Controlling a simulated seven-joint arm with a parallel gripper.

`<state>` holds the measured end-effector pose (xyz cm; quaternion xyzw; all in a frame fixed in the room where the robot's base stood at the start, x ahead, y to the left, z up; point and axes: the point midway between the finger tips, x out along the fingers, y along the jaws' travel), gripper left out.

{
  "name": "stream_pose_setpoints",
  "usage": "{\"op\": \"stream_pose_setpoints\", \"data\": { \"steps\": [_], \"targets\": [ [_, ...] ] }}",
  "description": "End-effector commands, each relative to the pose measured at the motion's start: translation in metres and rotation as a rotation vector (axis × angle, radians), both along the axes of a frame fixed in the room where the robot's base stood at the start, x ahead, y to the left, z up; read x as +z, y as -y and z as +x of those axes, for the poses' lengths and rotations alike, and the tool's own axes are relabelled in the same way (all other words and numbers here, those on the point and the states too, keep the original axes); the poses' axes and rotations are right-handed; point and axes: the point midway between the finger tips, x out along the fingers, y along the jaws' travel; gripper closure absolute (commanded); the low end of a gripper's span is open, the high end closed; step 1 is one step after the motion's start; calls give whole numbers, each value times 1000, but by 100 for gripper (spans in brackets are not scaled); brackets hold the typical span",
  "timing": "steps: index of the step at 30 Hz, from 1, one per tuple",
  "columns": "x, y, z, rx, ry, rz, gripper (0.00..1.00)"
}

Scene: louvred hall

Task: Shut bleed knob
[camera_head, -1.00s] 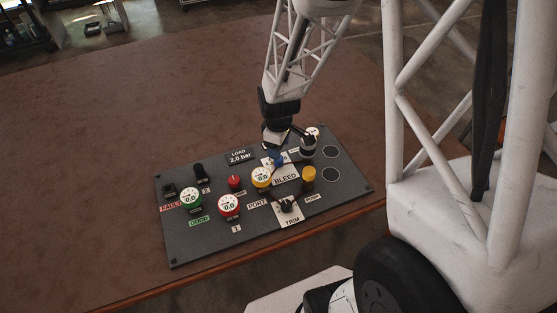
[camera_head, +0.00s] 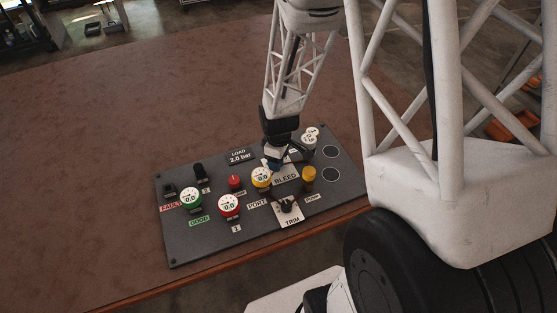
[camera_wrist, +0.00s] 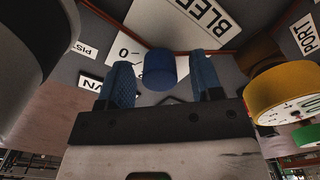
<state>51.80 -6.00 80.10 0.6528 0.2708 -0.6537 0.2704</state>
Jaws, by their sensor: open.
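The bleed knob (camera_wrist: 160,69) is a small blue cylinder, seen in the wrist view between my gripper's two blue-padded fingers. My gripper (camera_wrist: 160,84) is open, with one finger on either side of the knob and a gap visible at each side. The BLEED label (camera_head: 286,177) stands beside the knob on the dark panel (camera_head: 186,245). In the head view my gripper (camera_head: 274,165) is low over the panel and hides most of the knob. A white plate with a "0" mark (camera_wrist: 124,51) shows by the knob in the wrist view.
A yellow-rimmed gauge (camera_head: 261,177) stands close to my gripper, and a pale gauge (camera_head: 309,140) is on its other side. The brown table (camera_head: 90,150) is clear left of the panel.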

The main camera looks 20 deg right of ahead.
Motion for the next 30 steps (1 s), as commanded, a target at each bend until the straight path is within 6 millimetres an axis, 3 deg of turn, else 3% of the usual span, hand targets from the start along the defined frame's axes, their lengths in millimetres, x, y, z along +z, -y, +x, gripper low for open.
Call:
{"op": "stream_pose_setpoints", "data": {
  "steps": [15,27,30],
  "targets": [
    [-7,0,0,0,1,0,40],
    [-7,0,0,0,1,0,100],
    [-7,0,0,0,1,0,100]
  ]
}}
